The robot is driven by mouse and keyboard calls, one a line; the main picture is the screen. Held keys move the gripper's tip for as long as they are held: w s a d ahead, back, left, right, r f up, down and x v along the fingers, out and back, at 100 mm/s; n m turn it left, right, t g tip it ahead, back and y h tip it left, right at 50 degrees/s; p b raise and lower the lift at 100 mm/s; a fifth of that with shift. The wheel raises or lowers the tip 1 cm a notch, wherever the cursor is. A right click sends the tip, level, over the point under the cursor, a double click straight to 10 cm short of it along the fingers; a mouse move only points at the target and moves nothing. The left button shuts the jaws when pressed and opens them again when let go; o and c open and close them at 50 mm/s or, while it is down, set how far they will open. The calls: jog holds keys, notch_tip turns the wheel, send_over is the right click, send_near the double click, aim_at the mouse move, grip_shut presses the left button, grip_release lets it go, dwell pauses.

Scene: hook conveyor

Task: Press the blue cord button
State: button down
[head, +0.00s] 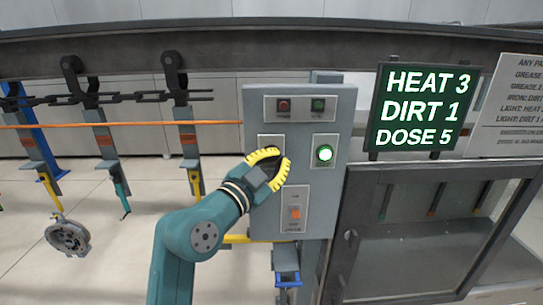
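A grey control panel (343,107) stands in the middle of the head view. No blue button shows on it, and I cannot tell which control is the blue cord button. My gripper (284,155), with yellow fingers, is in front of the panel's left side. It covers most of a pale plate (270,141), so any button there is hidden. The fingertips look close together, but their gap and any contact with the panel are unclear. A lit green-white button (324,153) sits right of my gripper. A red button (283,105) and a green button (318,105) are above.
An orange switch (295,213) is low on the panel. Hooks on a chain (110,97) hang at left, one with a round metal part (68,237). A sign (421,108) reads HEAT 3, DIRT 1, DOSE 5, above a grey cabinet (355,230).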

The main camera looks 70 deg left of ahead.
jog(key=shift+f, duration=0.1)
jog(key=shift+s+d, duration=0.3)
jog(key=shift+d, duration=0.5)
jog(key=d, duration=0.1)
jog(key=s+d, duration=0.1)
jog(key=d, duration=0.1)
jog(key=d+b, duration=0.1)
jog(key=shift+s+d, duration=0.35)
dwell(0.5)
